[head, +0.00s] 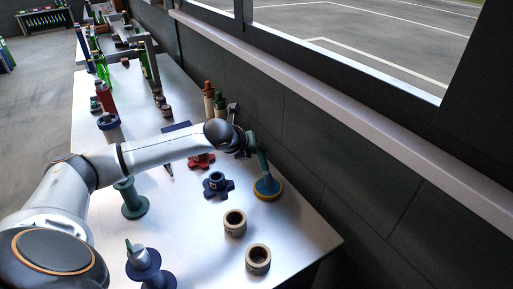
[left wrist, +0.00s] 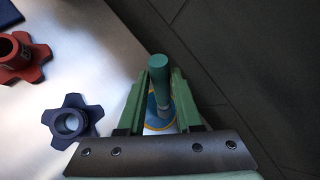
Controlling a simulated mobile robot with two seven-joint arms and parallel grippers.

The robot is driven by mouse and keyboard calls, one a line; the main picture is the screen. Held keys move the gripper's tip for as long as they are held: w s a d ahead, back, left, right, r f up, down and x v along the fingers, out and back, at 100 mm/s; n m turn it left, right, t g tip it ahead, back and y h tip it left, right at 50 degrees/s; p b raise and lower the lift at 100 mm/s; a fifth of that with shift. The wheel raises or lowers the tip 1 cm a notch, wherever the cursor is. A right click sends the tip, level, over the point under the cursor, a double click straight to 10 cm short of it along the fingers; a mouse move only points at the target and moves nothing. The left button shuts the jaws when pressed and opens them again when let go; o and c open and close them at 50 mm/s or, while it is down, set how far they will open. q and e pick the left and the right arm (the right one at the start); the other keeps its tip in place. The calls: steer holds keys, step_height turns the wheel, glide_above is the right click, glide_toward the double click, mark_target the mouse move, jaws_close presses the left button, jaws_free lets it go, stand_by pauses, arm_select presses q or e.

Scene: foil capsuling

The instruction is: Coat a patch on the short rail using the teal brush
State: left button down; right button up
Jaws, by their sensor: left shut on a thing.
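My left gripper (head: 261,160) is over the near right edge of the metal table, pointing down. In the left wrist view its green fingers (left wrist: 165,88) stand either side of a teal cylindrical handle (left wrist: 159,67), which looks like the teal brush, and are shut on it. Just below is a round blue piece with a yellow rim (head: 267,188), also visible in the left wrist view (left wrist: 153,103). I cannot tell whether it is part of the brush or a separate base. I cannot make out a short rail for certain. My right gripper is not in view.
A navy star-shaped knob (head: 217,185) and a red one (head: 201,161) stand left of the gripper. Two tan rings (head: 234,223) (head: 258,260) lie nearer. A dark wall with a long ledge (head: 330,98) runs along the right.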

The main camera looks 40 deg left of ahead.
arm_select(q)
step_height(320, 180, up, 6)
steer(key=p, duration=0.2)
stand_by(0.5)
stand_by(0.5)
